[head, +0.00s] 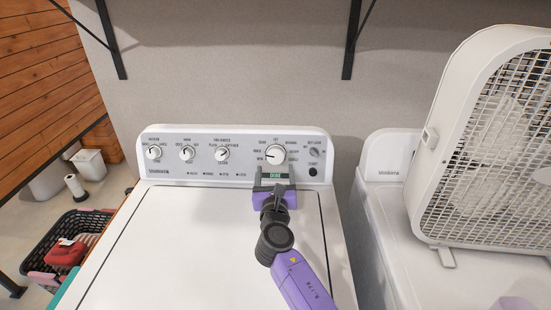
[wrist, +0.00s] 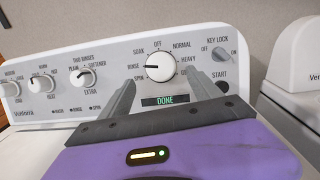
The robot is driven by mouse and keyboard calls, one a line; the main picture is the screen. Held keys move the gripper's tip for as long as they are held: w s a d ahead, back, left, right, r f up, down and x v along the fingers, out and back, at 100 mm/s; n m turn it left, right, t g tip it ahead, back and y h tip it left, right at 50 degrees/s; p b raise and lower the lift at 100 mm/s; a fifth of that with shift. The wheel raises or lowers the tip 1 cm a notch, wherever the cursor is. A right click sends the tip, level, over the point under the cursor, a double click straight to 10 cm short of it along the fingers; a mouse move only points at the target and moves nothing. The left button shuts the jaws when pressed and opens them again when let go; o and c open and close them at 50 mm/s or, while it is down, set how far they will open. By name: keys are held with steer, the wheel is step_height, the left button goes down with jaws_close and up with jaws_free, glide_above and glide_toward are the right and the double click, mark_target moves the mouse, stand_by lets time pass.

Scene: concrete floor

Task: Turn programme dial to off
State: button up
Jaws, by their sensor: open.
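The programme dial (head: 274,154) is the large white knob at the right of the washer's control panel. It also shows in the wrist view (wrist: 159,68), where its dark pointer mark points left, toward RINSE. OFF is printed above the dial, right of SOAK. My gripper (head: 273,178) is just in front of and below the dial. In the wrist view, the two grey fingers of my gripper (wrist: 164,90) are apart, one on each side below the dial, with nothing between them. Whether a fingertip touches the panel, I cannot tell.
A green DONE display (wrist: 165,100) sits below the dial. Smaller knobs (head: 222,154) line the panel's left; a key lock switch (head: 314,153) and start button (head: 313,172) are at right. A box fan (head: 490,150) stands on the neighbouring machine. A basket (head: 70,235) is at left.

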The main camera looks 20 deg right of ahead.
mark_target(275, 159)
steer(key=shift+b+x, duration=0.6)
steer(key=shift+x, duration=2.55)
steer(key=shift+s, duration=0.1)
steer(key=shift+c, duration=0.4)
steer(key=c, duration=1.3)
steer(key=shift+f, duration=0.1)
steer(key=shift+m, duration=0.3)
